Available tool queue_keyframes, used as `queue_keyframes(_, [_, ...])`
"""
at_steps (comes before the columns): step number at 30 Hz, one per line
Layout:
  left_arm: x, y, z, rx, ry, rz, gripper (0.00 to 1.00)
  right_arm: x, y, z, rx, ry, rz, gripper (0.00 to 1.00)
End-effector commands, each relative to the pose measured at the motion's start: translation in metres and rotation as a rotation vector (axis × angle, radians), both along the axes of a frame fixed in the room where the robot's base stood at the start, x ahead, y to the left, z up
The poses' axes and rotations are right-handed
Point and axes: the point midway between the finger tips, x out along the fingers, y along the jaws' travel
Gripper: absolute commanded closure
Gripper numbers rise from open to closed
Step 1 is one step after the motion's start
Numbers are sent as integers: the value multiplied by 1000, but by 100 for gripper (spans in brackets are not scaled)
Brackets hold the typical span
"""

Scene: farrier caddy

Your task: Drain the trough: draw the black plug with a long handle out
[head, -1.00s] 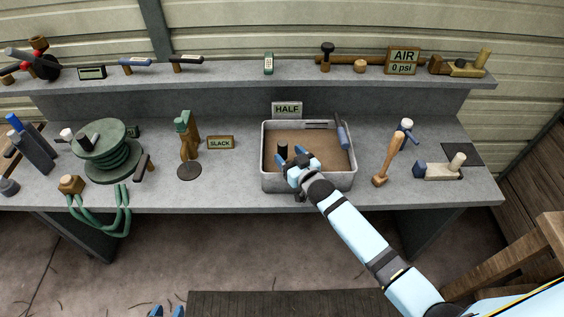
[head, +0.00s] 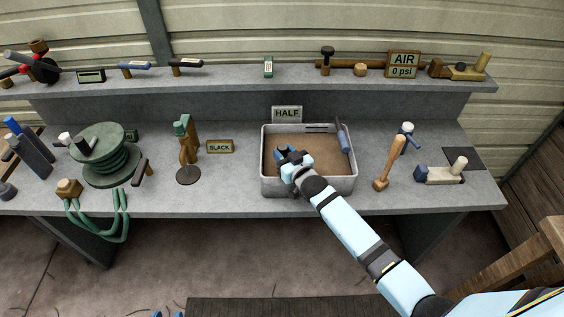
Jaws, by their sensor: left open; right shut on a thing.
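The grey-rimmed trough (head: 351,185) stands at the middle of the bench, with brown contents. The sign behind it (head: 286,113) reads HALF. My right gripper (head: 284,153) reaches into the trough's left part from the front right and is shut on the black plug's handle. The gripper's fingers hide most of the plug, and I cannot tell whether it is still seated. My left gripper (head: 169,314) is open and empty at the bottom edge; only its blue fingertips show, well away from the bench.
A blue-handled tool (head: 343,139) lies at the trough's right rim. A wooden-handled mallet (head: 390,165) is to the right. A green hose reel (head: 103,160) and a SLACK sign (head: 220,146) are to the left. Bare bench top lies between sign and trough.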

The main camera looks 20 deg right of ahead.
Motion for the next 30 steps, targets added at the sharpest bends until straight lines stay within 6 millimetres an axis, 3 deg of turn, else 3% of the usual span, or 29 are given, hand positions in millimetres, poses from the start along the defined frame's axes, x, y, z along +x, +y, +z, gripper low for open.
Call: queue_keyframes(30, [0, -1, 17, -1, -1, -2, 57, 0, 0, 18, -1, -1, 0, 100])
